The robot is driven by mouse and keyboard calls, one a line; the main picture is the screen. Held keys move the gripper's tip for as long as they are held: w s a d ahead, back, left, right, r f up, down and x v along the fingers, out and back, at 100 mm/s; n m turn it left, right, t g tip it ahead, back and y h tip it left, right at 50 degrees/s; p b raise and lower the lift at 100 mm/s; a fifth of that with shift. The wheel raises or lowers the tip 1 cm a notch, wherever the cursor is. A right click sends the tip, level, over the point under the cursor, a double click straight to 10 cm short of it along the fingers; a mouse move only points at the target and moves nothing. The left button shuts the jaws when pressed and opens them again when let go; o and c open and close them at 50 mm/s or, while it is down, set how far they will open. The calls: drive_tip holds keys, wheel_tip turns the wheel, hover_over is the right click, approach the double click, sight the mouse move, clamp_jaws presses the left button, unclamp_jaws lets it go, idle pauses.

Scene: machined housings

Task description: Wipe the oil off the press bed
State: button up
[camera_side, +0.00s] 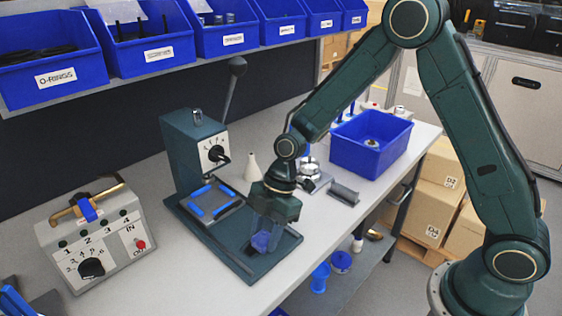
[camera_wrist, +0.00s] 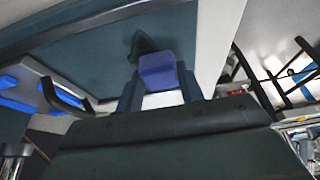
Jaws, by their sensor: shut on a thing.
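My gripper (camera_side: 264,233) is shut on a blue cloth (camera_side: 261,243), low over the right part of the dark green press bed (camera_side: 238,265). In the wrist view the cloth (camera_wrist: 158,68) sits between the two fingers, with the bed (camera_wrist: 90,62) beyond it. A dark patch lies on the bed at the cloth's far edge; I cannot tell whether it is oil or shadow. I also cannot tell whether the cloth touches the bed. The press (camera_side: 192,150) stands at the bed's back left, its lever raised.
A plate with blue strips (camera_side: 213,202) sits on the bed's left part. A control box (camera_side: 95,238) stands left of the press. An oil-can-like cone (camera_side: 252,168), metal parts and a blue bin (camera_side: 371,145) are behind my gripper. Shelf bins hang above.

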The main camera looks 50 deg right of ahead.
sight(247, 245)
drive_tip(key=shift+s, duration=0.55)
drive_tip(key=shift+w+a, duration=0.1)
drive_tip(key=shift+a, duration=0.8)
drive_tip(key=shift+w, duration=1.9)
drive_tip(key=shift+w+r, duration=0.15)
drive_tip(key=shift+w, duration=0.1)
wheel_tip(247, 245, up, 8)
drive_tip(key=shift+s, duration=0.1)
drive_tip(key=s+d, duration=0.3)
drive_tip(key=s, duration=0.1)
drive_tip(key=shift+d, duration=0.3)
